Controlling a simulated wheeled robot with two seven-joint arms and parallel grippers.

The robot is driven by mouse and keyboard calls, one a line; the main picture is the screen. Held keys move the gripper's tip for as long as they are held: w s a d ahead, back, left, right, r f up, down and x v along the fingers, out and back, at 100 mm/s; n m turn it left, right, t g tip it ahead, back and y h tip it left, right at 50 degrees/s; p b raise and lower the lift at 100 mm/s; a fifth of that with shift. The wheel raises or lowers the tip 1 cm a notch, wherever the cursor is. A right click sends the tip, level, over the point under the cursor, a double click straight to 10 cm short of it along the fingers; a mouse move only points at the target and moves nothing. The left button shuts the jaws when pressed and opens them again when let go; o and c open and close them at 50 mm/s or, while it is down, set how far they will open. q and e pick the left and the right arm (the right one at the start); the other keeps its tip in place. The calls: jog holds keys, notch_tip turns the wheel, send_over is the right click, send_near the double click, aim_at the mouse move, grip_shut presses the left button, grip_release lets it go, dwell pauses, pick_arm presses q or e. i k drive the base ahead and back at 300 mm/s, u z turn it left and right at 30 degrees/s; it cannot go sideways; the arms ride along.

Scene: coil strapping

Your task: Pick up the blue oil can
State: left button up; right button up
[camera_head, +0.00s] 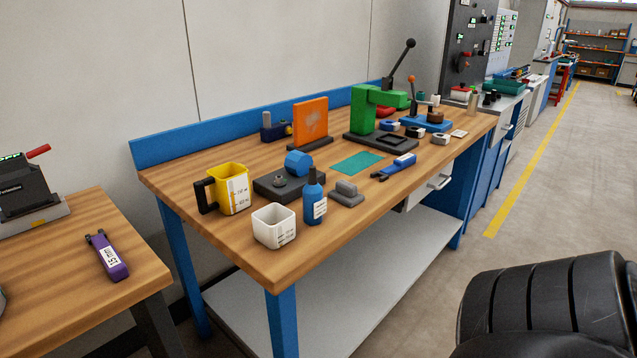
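The blue oil can (313,203) is a small bottle with a dark narrow top and a white label. It stands upright near the front edge of the wooden workbench (255,255), just right of a white square cup (274,226). A grey block-like piece (346,193) lies close to its right. Neither of my grippers is in view. A large dark ribbed shape, which I cannot identify, fills the lower right corner.
A yellow mug (232,188) and a dark plate with a blue round part (298,163) stand behind the can. A green press (365,110) stands farther back. A second table (60,285) is at left. Clear floor lies right of the bench.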

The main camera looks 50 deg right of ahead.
aim_at(313, 204)
jog(key=z, duration=0.9)
jog(key=i, duration=0.85)
jog(key=z, duration=1.05)
